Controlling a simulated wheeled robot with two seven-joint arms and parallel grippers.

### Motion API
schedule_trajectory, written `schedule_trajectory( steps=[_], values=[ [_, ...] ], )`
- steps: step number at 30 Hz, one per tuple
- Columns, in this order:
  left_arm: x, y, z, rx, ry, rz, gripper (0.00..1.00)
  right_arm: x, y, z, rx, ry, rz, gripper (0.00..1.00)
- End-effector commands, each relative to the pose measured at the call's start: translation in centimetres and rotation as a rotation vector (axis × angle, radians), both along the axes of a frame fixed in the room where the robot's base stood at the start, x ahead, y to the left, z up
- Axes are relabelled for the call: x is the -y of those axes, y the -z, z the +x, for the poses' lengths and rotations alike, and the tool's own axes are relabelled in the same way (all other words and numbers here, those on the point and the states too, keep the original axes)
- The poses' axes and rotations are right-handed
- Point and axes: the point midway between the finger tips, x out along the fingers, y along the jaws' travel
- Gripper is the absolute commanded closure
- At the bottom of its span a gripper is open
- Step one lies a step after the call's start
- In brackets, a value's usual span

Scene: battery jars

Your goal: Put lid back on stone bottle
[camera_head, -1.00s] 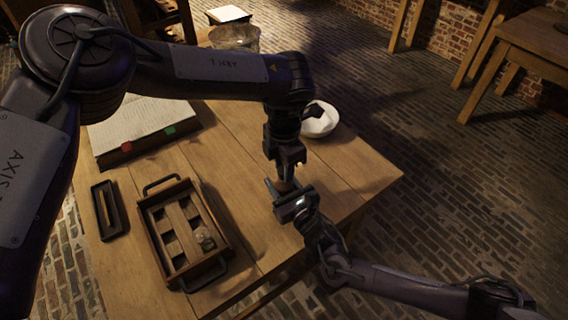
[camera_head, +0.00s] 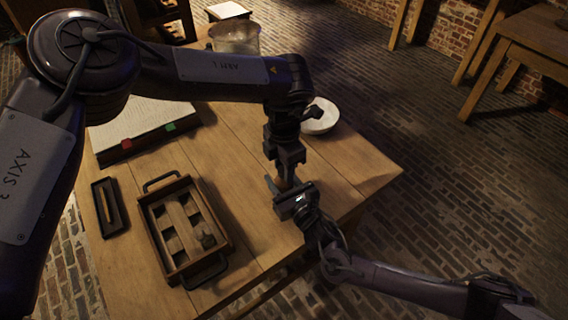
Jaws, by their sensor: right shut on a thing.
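My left gripper (camera_head: 285,169) points down over the table's right part, just above my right gripper (camera_head: 286,196). Its fingertips are dark and small, so its opening and any lid in it cannot be made out. My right gripper reaches in from the lower right and is shut on a small brownish thing (camera_head: 284,184), likely the stone bottle. That thing is mostly hidden between the two grippers. A small rounded dark object (camera_head: 207,241) sits in the near right part of the wooden tray (camera_head: 228,236); I cannot tell whether it is the lid.
The handled tray has wooden slats. A narrow dark tray (camera_head: 99,214) lies left of it, with an open book (camera_head: 130,125) behind. A white bowl (camera_head: 322,118) and a glass vessel (camera_head: 236,39) stand further back. Bare table lies right of the tray.

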Motion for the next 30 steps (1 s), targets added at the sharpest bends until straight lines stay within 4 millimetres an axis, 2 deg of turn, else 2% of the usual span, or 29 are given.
schedule_trajectory(
  steps=[1, 4, 12, 15, 19, 30],
  values=[
    [0.0, 0.0, 0.0, 0.000, 0.000, 0.000, 0.60, 0.0, 0.1, 0.0, -0.001, 0.000, -0.001, 0.98],
    [0.0, 0.0, 0.0, 0.000, 0.000, 0.000, 0.47, 0.0, 0.1, 0.0, -0.001, 0.000, -0.001, 0.98],
    [0.0, -0.1, 0.0, 0.001, 0.000, 0.001, 0.46, 0.0, 0.1, 0.0, -0.001, 0.000, -0.001, 0.98],
    [0.0, -0.7, 0.1, 0.002, 0.000, -0.001, 0.46, 0.0, 0.1, 0.0, -0.001, 0.000, -0.001, 0.98],
    [0.0, -2.6, 0.1, 0.004, 0.000, 0.000, 0.46, 0.0, 0.1, 0.0, -0.001, 0.000, -0.001, 0.98],
    [0.0, -10.1, 0.1, 0.004, -0.001, 0.000, 0.46, 0.0, 0.1, 0.0, -0.001, 0.000, -0.001, 0.98]
  ],
)
